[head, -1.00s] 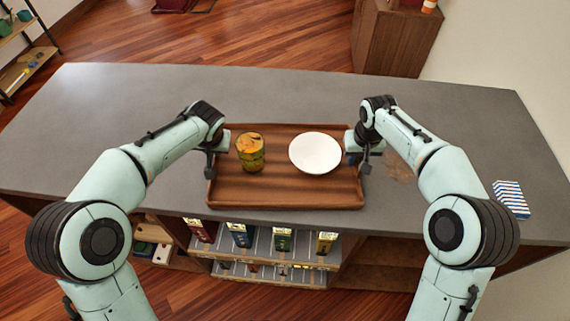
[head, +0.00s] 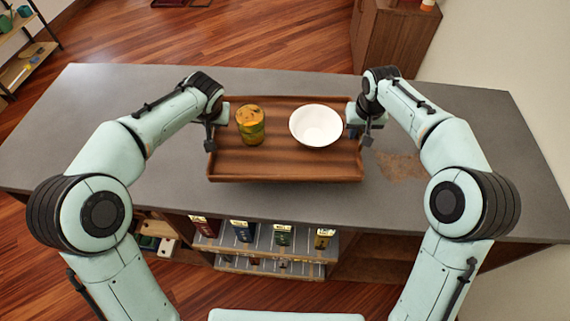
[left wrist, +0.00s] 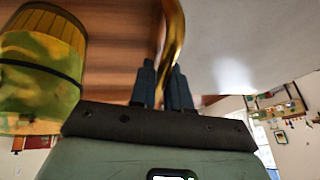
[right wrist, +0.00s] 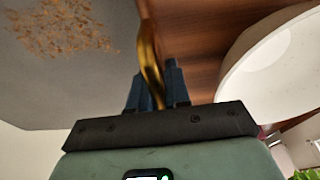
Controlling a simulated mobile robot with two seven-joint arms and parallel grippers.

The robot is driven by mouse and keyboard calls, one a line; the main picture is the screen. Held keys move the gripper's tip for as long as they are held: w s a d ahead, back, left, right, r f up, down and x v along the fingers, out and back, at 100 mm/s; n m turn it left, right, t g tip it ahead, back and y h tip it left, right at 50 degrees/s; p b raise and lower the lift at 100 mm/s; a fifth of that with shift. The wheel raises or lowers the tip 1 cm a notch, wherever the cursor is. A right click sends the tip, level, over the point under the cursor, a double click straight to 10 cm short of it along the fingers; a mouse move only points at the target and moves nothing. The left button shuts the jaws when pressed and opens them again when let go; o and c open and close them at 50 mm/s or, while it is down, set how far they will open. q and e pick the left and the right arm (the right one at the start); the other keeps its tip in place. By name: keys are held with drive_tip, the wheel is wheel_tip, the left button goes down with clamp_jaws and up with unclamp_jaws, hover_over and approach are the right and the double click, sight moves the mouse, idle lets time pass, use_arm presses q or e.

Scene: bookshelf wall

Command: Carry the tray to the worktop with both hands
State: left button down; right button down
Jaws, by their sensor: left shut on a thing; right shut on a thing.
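The wooden tray (head: 285,165) is over the grey worktop (head: 110,125) in the head view; I cannot tell whether it touches it. A yellow-green jar (head: 250,128) and a white bowl (head: 316,124) stand on the tray. My left gripper (head: 212,135) is at the tray's left end, shut on a gold handle, which shows between the fingers in the left wrist view (left wrist: 172,50). My right gripper (head: 362,125) is at the right end, shut on the other gold handle, seen in the right wrist view (right wrist: 149,55). The tray looks about level.
A brown rough patch (head: 402,166) marks the worktop right of the tray. Shelves with several small boxes (head: 243,231) sit under the worktop's front edge. A wooden cabinet (head: 400,45) stands behind. The worktop's left part is clear.

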sight(215, 137)
use_arm(q)
drive_tip(key=shift+w+r, duration=0.1)
use_arm(e)
drive_tip(key=shift+w, duration=0.1)
